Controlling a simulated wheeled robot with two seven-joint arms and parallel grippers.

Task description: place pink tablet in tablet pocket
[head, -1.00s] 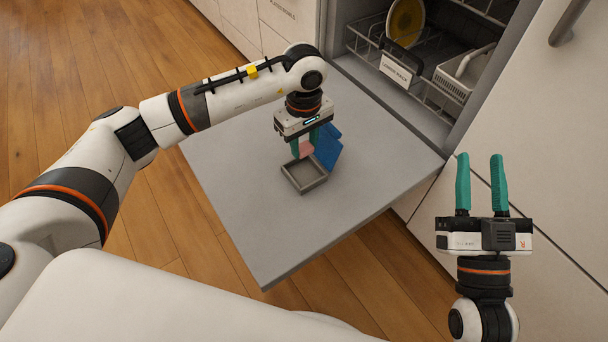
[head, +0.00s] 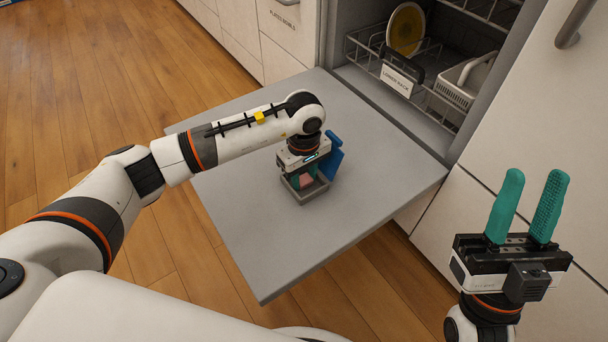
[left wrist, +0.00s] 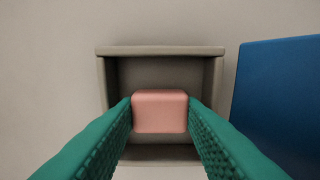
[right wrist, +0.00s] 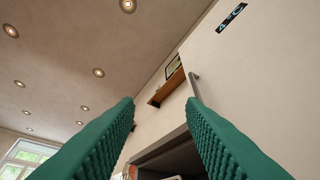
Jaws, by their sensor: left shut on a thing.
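The pink tablet (left wrist: 160,111) is between the green fingers of my left gripper (left wrist: 160,114), which is shut on it. In the head view the pink tablet (head: 306,181) shows at the square grey tablet pocket (head: 309,198), with my left gripper (head: 303,178) directly above. In the left wrist view the tablet lies within the outline of the pocket (left wrist: 160,50), near its lower part. I cannot tell whether it touches the floor. My right gripper (head: 526,207) is open and empty, raised at the right with fingers up.
A blue panel (head: 327,159) stands right beside the pocket; it also shows in the left wrist view (left wrist: 280,100). Both rest on the grey open dishwasher door (head: 250,225). The lower rack (head: 402,80) holds a yellow plate (head: 405,28). The door's front part is clear.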

